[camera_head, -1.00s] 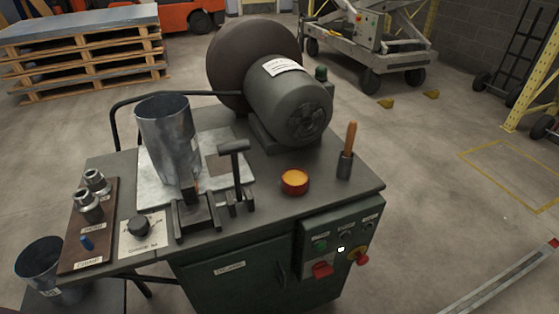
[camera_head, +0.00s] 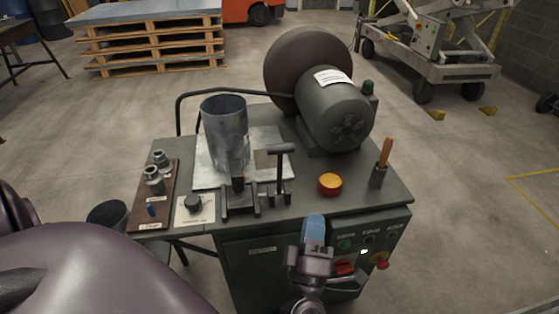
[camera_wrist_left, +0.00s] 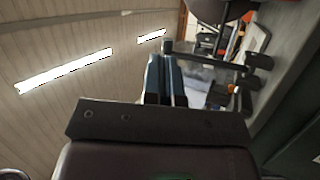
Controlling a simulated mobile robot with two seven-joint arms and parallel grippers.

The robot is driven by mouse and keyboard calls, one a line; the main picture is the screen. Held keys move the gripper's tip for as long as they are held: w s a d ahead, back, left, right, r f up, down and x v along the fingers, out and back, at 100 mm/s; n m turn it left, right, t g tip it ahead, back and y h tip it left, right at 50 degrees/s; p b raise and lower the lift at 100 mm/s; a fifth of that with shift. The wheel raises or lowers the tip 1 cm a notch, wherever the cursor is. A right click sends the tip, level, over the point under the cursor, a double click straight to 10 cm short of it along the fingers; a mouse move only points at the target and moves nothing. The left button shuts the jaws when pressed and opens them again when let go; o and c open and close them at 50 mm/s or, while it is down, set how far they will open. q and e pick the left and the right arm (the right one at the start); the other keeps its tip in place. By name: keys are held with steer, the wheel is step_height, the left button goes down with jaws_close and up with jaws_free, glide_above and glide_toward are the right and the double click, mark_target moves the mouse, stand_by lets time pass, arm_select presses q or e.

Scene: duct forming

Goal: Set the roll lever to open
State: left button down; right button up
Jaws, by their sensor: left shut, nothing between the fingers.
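The black T-handled lever (camera_head: 281,172), which looks like the roll lever, stands upright on the bench top beside a dark clamp-like block (camera_head: 240,202). A grey metal duct cylinder (camera_head: 226,135) stands behind the block. My left gripper (camera_head: 314,229), with blue fingertips, is shut and empty at the bench's front edge, in front of and right of the lever, apart from it. In the left wrist view its fingers (camera_wrist_left: 166,80) are together, and dark bars (camera_wrist_left: 205,53) show beyond them. My right gripper is not in view.
The green bench (camera_head: 390,195) carries a motor (camera_head: 336,110), an orange button (camera_head: 330,184), a wooden-handled tool in a holder (camera_head: 384,160) and a fittings board (camera_head: 140,215). The control panel, with a red handle (camera_head: 345,268), is partly behind my gripper.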

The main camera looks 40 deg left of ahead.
arm_select(q)
steer(key=s+a+n+g+y, duration=0.2)
steer(key=a+n+g+y, duration=0.1)
steer(key=n+g+y, duration=0.3)
steer(key=n+p, duration=0.1)
steer(key=n, duration=0.1)
glide_toward(281, 154)
steer(key=x, duration=0.6)
steer(key=shift+a+r, duration=0.1)
steer(key=shift+w+a+r+m+t, duration=0.2)
steer(key=shift+w+a+m+t, duration=0.1)
steer(key=shift+w+a, duration=0.15)
